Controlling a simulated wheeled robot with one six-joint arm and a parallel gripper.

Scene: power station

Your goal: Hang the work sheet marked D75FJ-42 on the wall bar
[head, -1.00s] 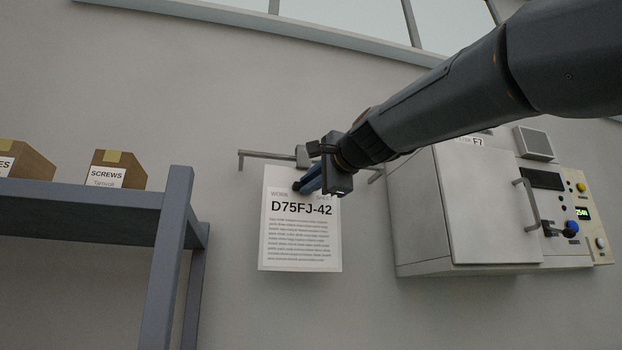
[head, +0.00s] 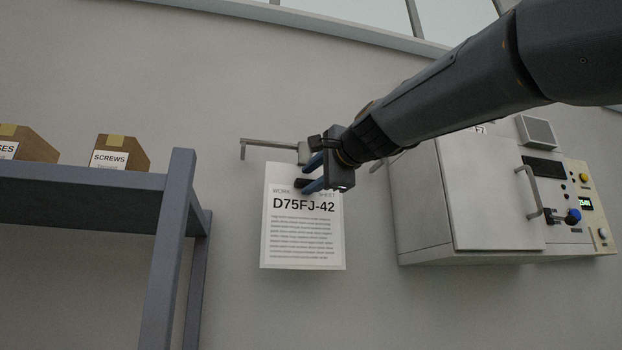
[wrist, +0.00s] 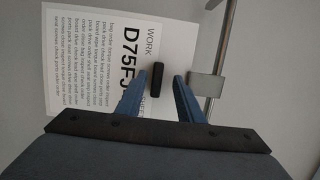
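The white work sheet (head: 303,235) marked D75FJ-42 is upright against the wall, its top edge just below the grey wall bar (head: 268,144). A dark grip (head: 300,183) sticks out from its upper part. My gripper (head: 308,175) is open in front of the sheet. In the wrist view the blue fingers of my gripper (wrist: 159,88) stand apart, with the dark grip (wrist: 157,76) between and just beyond their tips, touching neither. The sheet (wrist: 90,70) shows sideways there, beside the bar (wrist: 223,45) and a grey block (wrist: 207,87). My gripper hides how the sheet joins the bar.
A grey-white cabinet (head: 490,195) with a handle and control panel (head: 578,205) is on the wall to the right. A blue-grey shelf (head: 80,190) with cardboard boxes (head: 122,153) stands at left. The wall below the sheet is clear.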

